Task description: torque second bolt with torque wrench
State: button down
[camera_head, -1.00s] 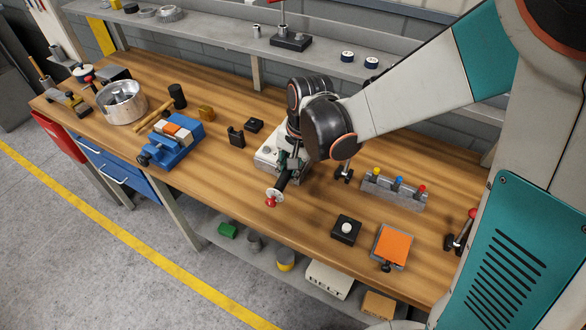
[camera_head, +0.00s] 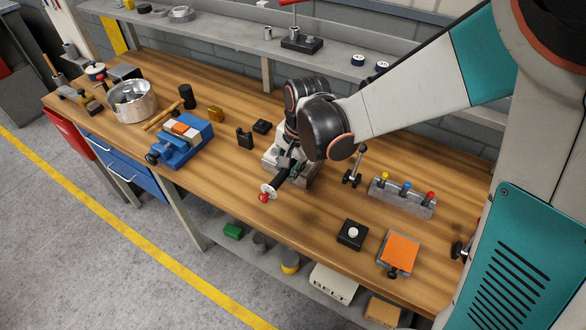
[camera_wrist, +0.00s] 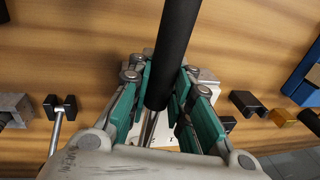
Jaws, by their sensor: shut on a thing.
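The torque wrench has a black handle (camera_head: 282,181) with a pale disc and a red knob (camera_head: 264,197) at its end. The handle points toward the bench's front edge. My gripper (camera_head: 290,167) is shut on the wrench above a pale block (camera_head: 270,163). In the wrist view the teal fingers of my gripper (camera_wrist: 160,88) close on both sides of the black handle (camera_wrist: 172,50). A bright metal shaft (camera_wrist: 149,128) runs below it. The wrench head and the bolts are hidden by my gripper and wrist, so their contact cannot be seen.
A small post stand (camera_head: 354,168) and a grey rack with coloured pegs (camera_head: 402,198) stand right of the block. Black blocks (camera_head: 245,138) and a blue vise (camera_head: 183,146) lie to its left. The wooden bench (camera_head: 290,222) is clear in front.

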jog(key=shift+w+a+m, duration=0.25)
jog(key=shift+m, duration=0.05)
dwell(0.4)
jog(key=shift+w+a+m, duration=0.75)
jog(key=shift+m, duration=0.05)
jog(key=shift+w+a, duration=0.1)
jog(key=shift+w+a+m+h+b, duration=0.25)
jog(key=shift+w+m+h+b, duration=0.05)
jog(key=shift+m, duration=0.1)
jog(key=shift+s+d+n, duration=0.3)
jog(key=shift+s, duration=0.05)
jog(key=shift+r, duration=0.15)
